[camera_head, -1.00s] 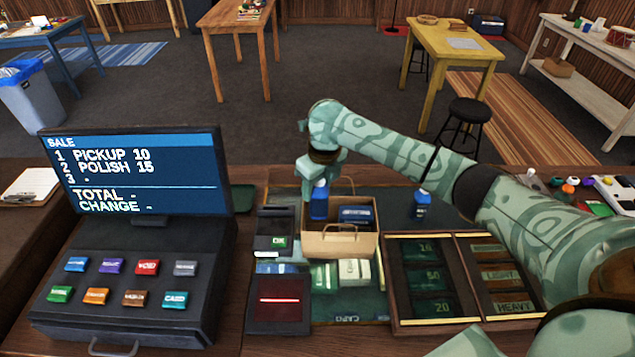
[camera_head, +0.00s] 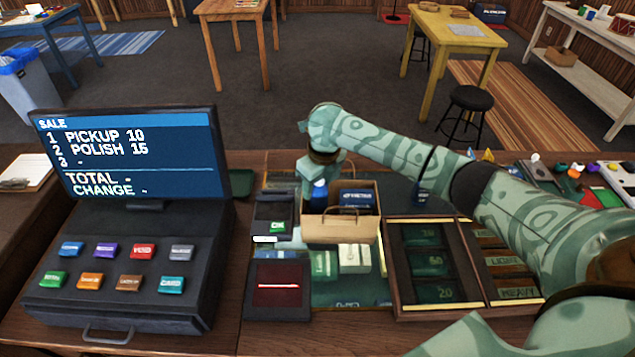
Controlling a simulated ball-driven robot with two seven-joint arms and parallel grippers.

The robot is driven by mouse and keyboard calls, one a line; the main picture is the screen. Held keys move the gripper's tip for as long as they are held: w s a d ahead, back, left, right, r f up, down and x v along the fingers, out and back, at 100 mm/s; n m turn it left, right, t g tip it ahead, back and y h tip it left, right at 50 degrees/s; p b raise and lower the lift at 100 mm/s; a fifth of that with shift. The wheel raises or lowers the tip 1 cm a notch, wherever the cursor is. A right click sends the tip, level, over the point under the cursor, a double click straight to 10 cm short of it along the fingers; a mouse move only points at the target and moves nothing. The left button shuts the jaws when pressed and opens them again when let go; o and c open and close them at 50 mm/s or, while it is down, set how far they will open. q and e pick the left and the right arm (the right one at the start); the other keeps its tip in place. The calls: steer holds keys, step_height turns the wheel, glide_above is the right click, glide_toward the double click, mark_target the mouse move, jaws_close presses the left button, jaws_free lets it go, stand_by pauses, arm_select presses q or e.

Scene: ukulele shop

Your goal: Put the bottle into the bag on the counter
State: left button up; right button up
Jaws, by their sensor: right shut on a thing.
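The brown paper bag (camera_head: 338,228) stands open on the counter (camera_head: 222,250), with a dark blue box (camera_head: 356,199) inside it. My right gripper (camera_head: 319,181) points down at the left side of the bag's opening. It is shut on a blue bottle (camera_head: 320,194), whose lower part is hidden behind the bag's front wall. My left gripper is not in view.
A register with a sale screen (camera_head: 130,155) stands at left. A card reader (camera_head: 273,217) and a red-line scanner (camera_head: 278,288) are left of the bag. A wooden cash tray (camera_head: 396,275) is at front right. Small items lie in front of the bag.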

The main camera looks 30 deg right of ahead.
steer(key=o, duration=1.1)
steer(key=shift+o, duration=0.2)
step_height(320, 180, up, 16)
steer(key=s+p, duration=0.2)
steer(key=p, duration=0.1)
steer(key=shift+s+d, duration=0.25)
steer(key=shift+d, duration=0.1)
